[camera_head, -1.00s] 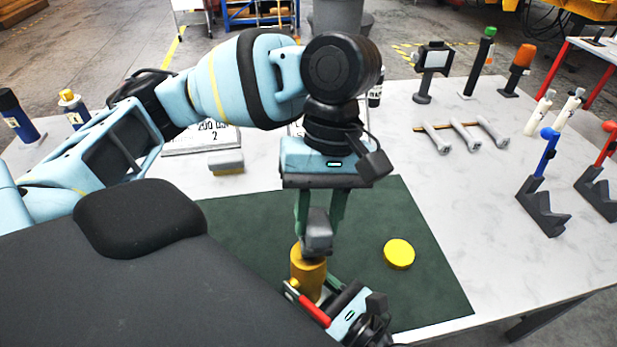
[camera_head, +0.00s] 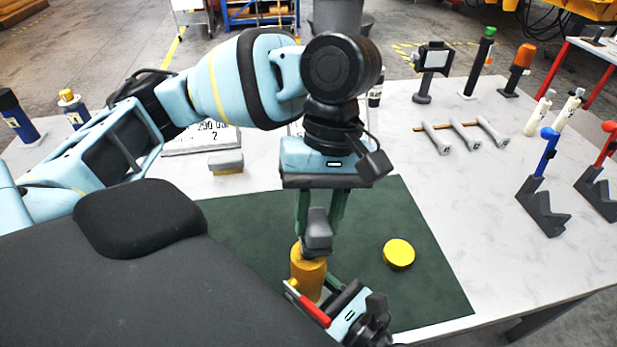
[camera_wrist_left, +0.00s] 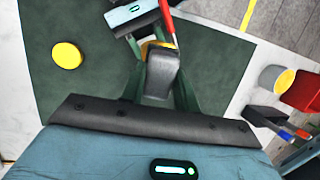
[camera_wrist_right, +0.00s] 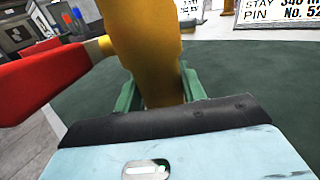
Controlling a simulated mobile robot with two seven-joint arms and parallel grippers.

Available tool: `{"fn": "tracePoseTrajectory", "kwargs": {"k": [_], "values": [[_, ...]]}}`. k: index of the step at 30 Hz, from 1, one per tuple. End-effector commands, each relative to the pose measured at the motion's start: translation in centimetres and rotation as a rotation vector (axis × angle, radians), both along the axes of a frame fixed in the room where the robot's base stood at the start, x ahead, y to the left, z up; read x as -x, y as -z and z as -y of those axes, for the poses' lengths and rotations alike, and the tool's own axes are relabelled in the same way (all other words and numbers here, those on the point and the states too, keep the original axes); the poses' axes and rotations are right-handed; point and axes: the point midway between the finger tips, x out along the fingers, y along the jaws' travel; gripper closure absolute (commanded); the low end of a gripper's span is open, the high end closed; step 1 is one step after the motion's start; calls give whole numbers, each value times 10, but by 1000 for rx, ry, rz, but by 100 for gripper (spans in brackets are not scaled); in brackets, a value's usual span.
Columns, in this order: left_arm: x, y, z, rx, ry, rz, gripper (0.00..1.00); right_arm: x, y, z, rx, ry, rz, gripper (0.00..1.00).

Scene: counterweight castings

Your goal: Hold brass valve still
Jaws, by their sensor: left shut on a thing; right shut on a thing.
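The brass valve (camera_head: 309,272) stands upright on the green mat (camera_head: 417,268), with a red lever handle (camera_head: 313,311) low at its front. In the right wrist view the brass body (camera_wrist_right: 150,45) rises between the green fingers of my right gripper (camera_wrist_right: 158,95), which is shut on it. My left gripper (camera_head: 319,212) points down from above and is shut on a dark grey block (camera_head: 318,230). The block sits at the valve's top; whether it presses on it I cannot tell. In the left wrist view the block (camera_wrist_left: 161,72) hides most of the valve.
A yellow disc (camera_head: 398,254) lies on the mat to the right. A grey and yellow brush-like block (camera_head: 226,162) and a printed plate (camera_head: 200,140) lie behind left. Grey hammer-like pieces (camera_head: 464,135) and blue and red-topped stands (camera_head: 544,190) are at the right.

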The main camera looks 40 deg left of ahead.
Motion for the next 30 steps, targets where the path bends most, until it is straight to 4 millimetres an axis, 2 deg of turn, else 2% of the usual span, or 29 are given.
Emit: {"fn": "tracePoseTrajectory", "kwargs": {"k": [5, 7, 15, 21, 30], "values": [[0, -2, -1, -1, 0, 6, 88, 0, -1, 0, -2, 0, 0, 100], [0, -9, -3, 0, -1, 21, 88, 0, -1, 0, -2, 0, 0, 100], [6, -66, -19, 0, -3, 146, 88, 0, -1, 0, -2, 0, 0, 100], [16, -95, -28, 0, -1, 212, 88, 0, -1, 0, -2, 0, 0, 100], [19, -100, -30, -1, 0, 226, 88, 0, -1, 0, -2, 0, 0, 100]]}}
